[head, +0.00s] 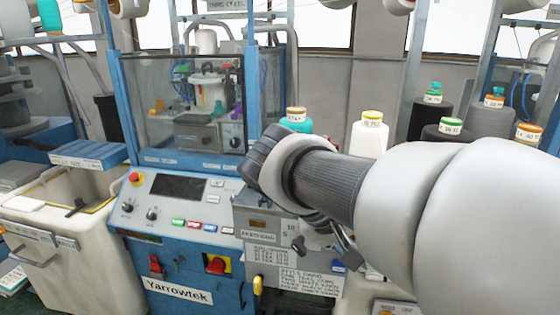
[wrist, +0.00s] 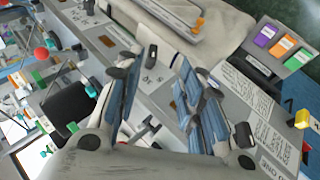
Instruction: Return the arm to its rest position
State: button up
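My arm (head: 430,205) reaches in from the right side of the head view, its wrist in front of the blue Yarrowtek machine (head: 180,262). My gripper (wrist: 157,72) shows in the wrist view with its two blue-padded fingers apart and nothing seen between them. In the head view the gripper is mostly hidden below and behind the wrist, above the grey labelled box on the machine's right.
Yarn cones, including a white one (head: 368,137) and a dark one (head: 430,115), stand behind the arm. A clear guarded cabinet (head: 190,75) rises above the control panel (head: 172,202). A cream bin (head: 75,265) stands at left.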

jog(key=s+a+f+t+y, duration=0.1)
jog(key=s+f+y, duration=0.3)
jog(key=s, duration=0.4)
jog(key=s+a+f+n+t+y, duration=0.1)
jog(key=s+a+f+y, duration=0.1)
jog(key=s+f, duration=0.3)
jog(key=s+y, duration=0.1)
jog(key=s, duration=0.2)
jog(key=shift+a+y, duration=0.35)
jog(key=shift+y, duration=0.05)
jog(key=shift+f, duration=0.1)
